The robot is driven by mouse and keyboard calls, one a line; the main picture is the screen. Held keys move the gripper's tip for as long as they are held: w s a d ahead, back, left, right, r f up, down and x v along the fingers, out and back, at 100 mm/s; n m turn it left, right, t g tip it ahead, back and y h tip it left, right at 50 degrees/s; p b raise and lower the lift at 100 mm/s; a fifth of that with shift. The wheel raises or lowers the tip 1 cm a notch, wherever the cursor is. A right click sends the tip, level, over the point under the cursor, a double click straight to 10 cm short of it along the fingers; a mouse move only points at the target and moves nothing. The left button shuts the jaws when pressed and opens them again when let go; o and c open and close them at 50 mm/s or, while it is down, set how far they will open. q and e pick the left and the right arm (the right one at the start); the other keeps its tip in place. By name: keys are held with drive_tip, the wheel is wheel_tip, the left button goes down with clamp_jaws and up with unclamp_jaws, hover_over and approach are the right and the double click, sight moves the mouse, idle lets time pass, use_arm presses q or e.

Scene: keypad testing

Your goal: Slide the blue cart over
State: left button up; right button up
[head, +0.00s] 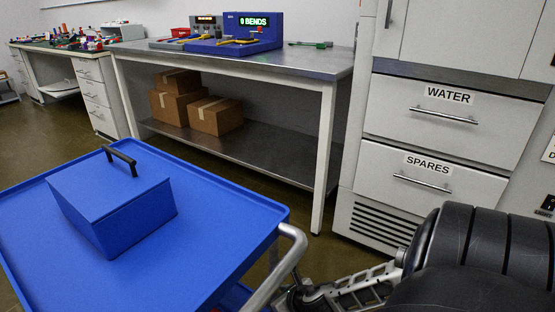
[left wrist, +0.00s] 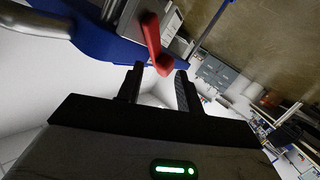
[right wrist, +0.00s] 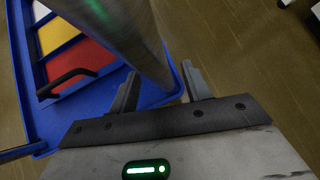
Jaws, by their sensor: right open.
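The blue cart (head: 225,215) fills the lower left of the head view, with a blue lidded box (head: 115,200) on its top. Its grey tubular handle (head: 290,260) curves off the cart's right end. My right gripper (head: 302,292) is close beside this handle. In the right wrist view my right gripper (right wrist: 160,88) is open, and the handle tube (right wrist: 125,40) reaches towards the gap between its fingers. I cannot tell whether they touch. My left gripper (left wrist: 160,85) is open and empty in the left wrist view, near a red lever (left wrist: 152,45); it is outside the head view.
A steel workbench (head: 300,62) with blue devices stands behind the cart, cardboard boxes (head: 215,115) on its lower shelf. A white cabinet (head: 440,110) with drawers marked WATER and SPARES stands at right. Brown floor (head: 35,150) is open between cart and benches.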

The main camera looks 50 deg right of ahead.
clamp_jaws()
idle(1.3)
